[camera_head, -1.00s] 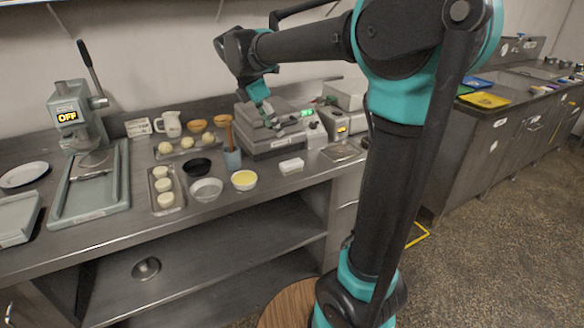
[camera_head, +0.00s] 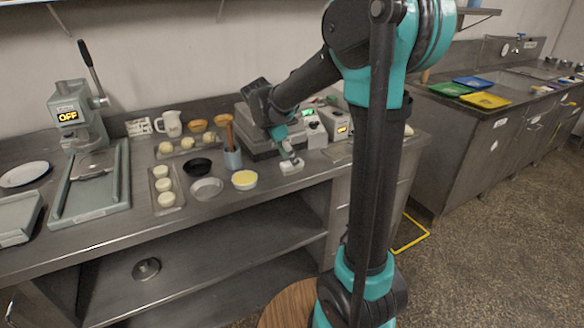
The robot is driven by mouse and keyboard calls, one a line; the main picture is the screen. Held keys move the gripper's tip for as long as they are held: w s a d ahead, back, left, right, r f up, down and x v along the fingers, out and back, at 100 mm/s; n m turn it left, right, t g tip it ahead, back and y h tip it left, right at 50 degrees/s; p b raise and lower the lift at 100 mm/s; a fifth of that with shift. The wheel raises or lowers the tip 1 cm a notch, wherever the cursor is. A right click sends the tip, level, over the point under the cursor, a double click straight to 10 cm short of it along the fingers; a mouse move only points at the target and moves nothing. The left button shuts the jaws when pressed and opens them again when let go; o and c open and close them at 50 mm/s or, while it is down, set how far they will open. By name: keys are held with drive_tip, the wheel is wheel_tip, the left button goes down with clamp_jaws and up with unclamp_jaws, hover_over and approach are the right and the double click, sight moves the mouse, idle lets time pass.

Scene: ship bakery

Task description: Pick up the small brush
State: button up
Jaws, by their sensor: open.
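A brown wooden handle (camera_head: 228,131) stands upright in a blue-grey cup (camera_head: 232,159) on the steel counter. It may be the small brush, but its lower end is hidden in the cup and I cannot tell for sure. My gripper (camera_head: 291,160) is open, pointing down, to the right of the cup. Its fingertips are at a small white block-like item (camera_head: 291,168) on the counter and partly cover it. I cannot tell whether they touch it. No other brush is clearly visible.
A white bowl (camera_head: 207,189), a bowl of yellow liquid (camera_head: 244,180) and a black bowl (camera_head: 197,166) stand left of my gripper. Dough trays (camera_head: 180,199) and a press (camera_head: 75,115) are further left. Machines stand behind my gripper. The front counter edge is close.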

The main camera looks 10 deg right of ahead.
drive_tip(key=shift+x, duration=1.45)
drive_tip(key=shift+c, duration=0.3)
drive_tip(key=c, duration=1.2)
